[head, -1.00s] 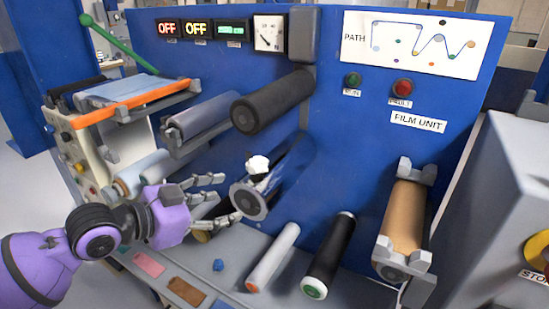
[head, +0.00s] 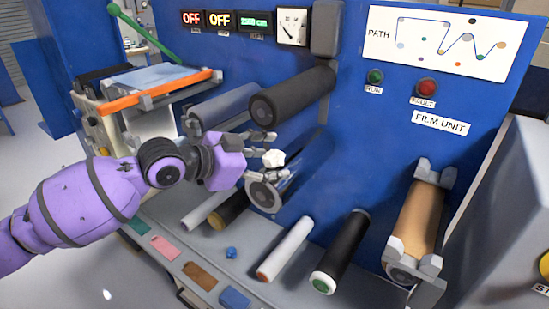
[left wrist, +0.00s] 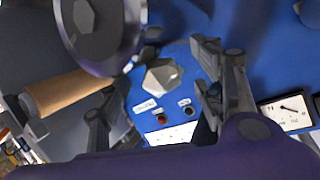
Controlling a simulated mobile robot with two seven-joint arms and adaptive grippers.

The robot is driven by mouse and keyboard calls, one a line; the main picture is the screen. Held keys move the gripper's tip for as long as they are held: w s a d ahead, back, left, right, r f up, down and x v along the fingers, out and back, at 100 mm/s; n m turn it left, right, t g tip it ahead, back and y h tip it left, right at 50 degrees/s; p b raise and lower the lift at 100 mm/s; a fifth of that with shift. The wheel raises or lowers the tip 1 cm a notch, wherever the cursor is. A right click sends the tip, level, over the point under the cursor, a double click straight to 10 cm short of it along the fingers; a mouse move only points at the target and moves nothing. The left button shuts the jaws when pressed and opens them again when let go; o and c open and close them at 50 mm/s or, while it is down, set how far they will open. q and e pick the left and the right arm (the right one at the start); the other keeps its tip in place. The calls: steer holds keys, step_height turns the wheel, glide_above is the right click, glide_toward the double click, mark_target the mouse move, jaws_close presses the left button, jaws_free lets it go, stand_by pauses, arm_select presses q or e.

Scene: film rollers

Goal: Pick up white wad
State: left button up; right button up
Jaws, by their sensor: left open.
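The white wad (head: 274,158) is a small, faceted, crumpled lump. In the head view it shows just above the grey-rimmed end of the dark lower roller (head: 265,196); whether it rests on that roller is hard to tell. My left gripper (head: 264,151) is open, with its fingers pointing right at the wad. In the left wrist view the wad (left wrist: 162,77) shows between the two spread fingers, apart from both as far as I can see. My right gripper is not in view.
A black roller (head: 292,95) juts out just above the left gripper. The blue panel (head: 350,150) stands behind. White (head: 285,248) and black (head: 342,252) rollers lean on the grey shelf below. A tan roller (head: 418,220) sits in brackets at right.

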arm_select(q)
steer(key=c, duration=0.8)
steer(key=shift+c, duration=0.2)
